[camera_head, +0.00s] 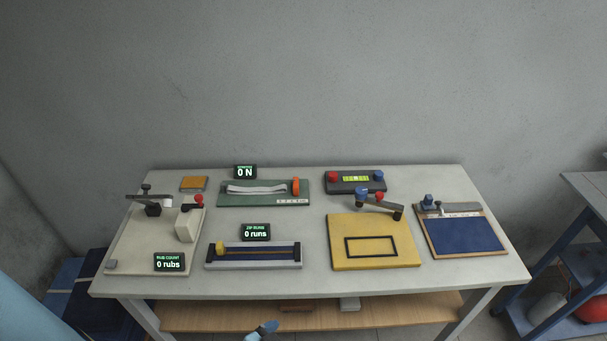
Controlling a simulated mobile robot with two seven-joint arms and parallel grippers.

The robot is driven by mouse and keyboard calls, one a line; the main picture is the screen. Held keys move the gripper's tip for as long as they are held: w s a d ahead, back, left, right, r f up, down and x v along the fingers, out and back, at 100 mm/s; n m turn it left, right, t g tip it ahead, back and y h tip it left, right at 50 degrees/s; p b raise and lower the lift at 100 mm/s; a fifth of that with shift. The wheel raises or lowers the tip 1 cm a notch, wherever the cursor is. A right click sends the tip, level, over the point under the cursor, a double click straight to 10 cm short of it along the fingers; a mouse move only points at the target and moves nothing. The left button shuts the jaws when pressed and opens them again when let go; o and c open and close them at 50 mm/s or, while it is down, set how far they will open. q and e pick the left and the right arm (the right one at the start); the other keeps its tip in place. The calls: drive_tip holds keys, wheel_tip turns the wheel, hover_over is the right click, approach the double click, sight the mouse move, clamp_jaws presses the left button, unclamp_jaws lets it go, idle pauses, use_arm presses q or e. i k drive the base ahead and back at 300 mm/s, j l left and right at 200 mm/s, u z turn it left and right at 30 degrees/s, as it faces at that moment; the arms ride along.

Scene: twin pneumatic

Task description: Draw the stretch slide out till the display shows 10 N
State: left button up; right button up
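The stretch rig is a green board (234,200) at the back left of the table, with a pale band (256,188) along it. An orange upright handle (296,186) stands at the band's right end, above a small white scale (292,201).
In front stand a rail with a yellow knob (219,248) and a "0 runs" display (255,232). A rubbing rig (128,238) is at left, a yellow board (340,226) and blue pad (466,236) at right. Bare table (315,226) lies between.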

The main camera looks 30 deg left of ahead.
sight(295, 180)
drive_tip(key=u, duration=1.35)
